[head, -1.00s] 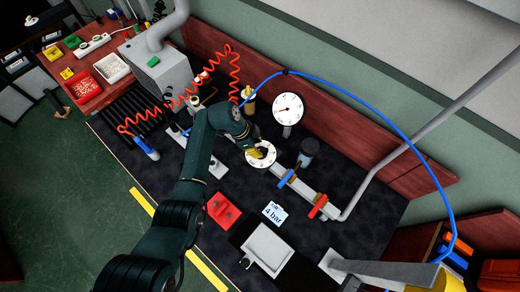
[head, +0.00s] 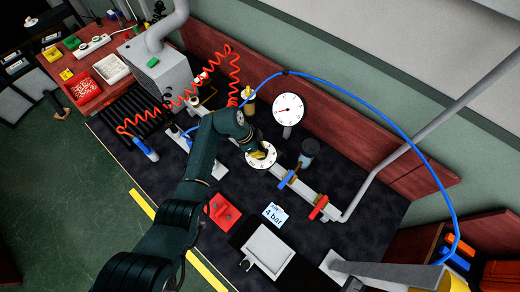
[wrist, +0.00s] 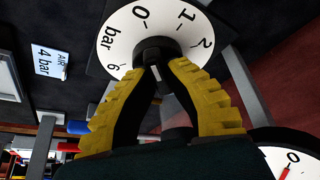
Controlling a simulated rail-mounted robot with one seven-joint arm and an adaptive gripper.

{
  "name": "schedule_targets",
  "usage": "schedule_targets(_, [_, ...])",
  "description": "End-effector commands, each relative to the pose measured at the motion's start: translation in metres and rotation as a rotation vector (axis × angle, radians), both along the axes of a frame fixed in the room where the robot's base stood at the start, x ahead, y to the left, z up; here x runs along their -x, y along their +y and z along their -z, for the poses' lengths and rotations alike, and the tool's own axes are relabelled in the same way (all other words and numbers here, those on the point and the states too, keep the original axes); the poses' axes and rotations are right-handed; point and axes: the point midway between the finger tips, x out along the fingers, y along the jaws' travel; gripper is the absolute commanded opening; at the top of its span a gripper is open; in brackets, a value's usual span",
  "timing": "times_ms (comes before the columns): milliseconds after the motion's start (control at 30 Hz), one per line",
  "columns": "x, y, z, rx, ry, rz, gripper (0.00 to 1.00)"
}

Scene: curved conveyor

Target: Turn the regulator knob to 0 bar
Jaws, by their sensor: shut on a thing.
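The regulator's round white dial (head: 252,161) lies on the bench under my gripper (head: 263,152). In the wrist view the dial (wrist: 112,48) shows the marks 0, 1, 2, 6 and "bar". My gripper (wrist: 156,64), with yellow ridged fingers, is shut on the black regulator knob (wrist: 150,46) at the dial's centre. The fingers hide part of the dial, and I cannot tell which mark the knob points to. A white pressure gauge (head: 288,108) with a red needle stands behind; it also shows in part in the wrist view (wrist: 290,158).
A pipe with a blue valve handle (head: 286,179) and a red valve handle (head: 318,207) runs right of the dial. A dark cylinder (head: 309,149) stands beside it. A blue hose (head: 372,107) arches overhead.

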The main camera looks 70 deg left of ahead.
Motion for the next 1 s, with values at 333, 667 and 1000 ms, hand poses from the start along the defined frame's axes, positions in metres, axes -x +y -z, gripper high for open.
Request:
schedule_targets(333, [0.0005, -0.0014, 0.0008, 0.001, 0.001, -0.053, 0.0])
schedule_targets(667, [0.0011, -0.003, -0.0001, 0.002, 0.003, -0.279, 0.0])
schedule_targets(1000, [0.0007, -0.0042, -0.0001, 0.002, 0.004, -0.6, 0.0])
